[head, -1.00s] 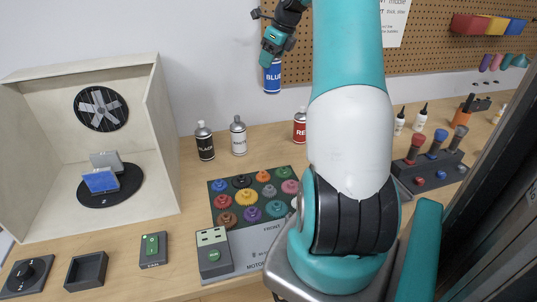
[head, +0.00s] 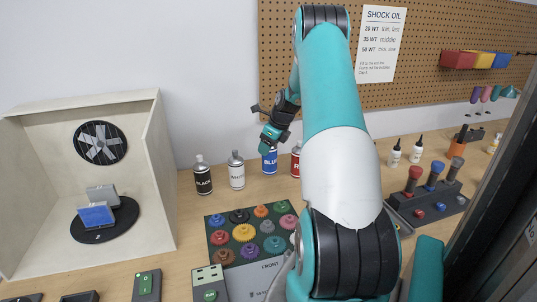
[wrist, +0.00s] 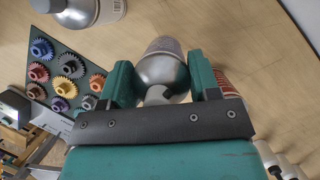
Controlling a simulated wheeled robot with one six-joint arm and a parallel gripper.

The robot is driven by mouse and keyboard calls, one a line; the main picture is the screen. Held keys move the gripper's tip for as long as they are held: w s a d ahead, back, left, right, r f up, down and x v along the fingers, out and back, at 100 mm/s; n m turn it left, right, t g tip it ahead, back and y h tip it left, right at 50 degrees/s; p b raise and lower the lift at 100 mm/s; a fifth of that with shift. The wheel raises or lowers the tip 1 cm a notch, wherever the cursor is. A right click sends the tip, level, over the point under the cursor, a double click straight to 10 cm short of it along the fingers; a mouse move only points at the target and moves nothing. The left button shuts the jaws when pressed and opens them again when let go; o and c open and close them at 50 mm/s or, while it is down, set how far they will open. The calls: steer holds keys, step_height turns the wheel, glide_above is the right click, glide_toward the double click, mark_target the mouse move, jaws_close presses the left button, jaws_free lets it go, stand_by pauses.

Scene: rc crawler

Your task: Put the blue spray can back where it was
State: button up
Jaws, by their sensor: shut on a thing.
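The blue spray can (head: 269,163) stands upright in my gripper (head: 269,146), between the white can (head: 237,172) and the red can (head: 296,162) at the back of the bench. In the wrist view my gripper (wrist: 162,85) is shut on the can's silver top (wrist: 160,68), one finger on each side. The can's base is low, at or just above the bench; I cannot tell whether it touches. The black can (head: 203,178) stands left of the white can. The red can is partly hidden by my arm, and shows behind a finger in the wrist view (wrist: 232,82).
A gear board (head: 250,235) lies in front of the cans. A spray booth (head: 150,190) with a fan stands at left. Bottles (head: 395,153) and a screwdriver-like tool rack (head: 440,203) stand at right. A pegboard (head: 420,60) is on the wall behind.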

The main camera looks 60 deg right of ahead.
mark_target(269, 155)
steer(key=shift+f+p, duration=0.3)
steer(key=shift+f, duration=1.55)
steer(key=shift+f, duration=0.15)
steer(key=o, duration=1.4)
steer(key=b+v, duration=0.2)
steer(key=v, duration=1)
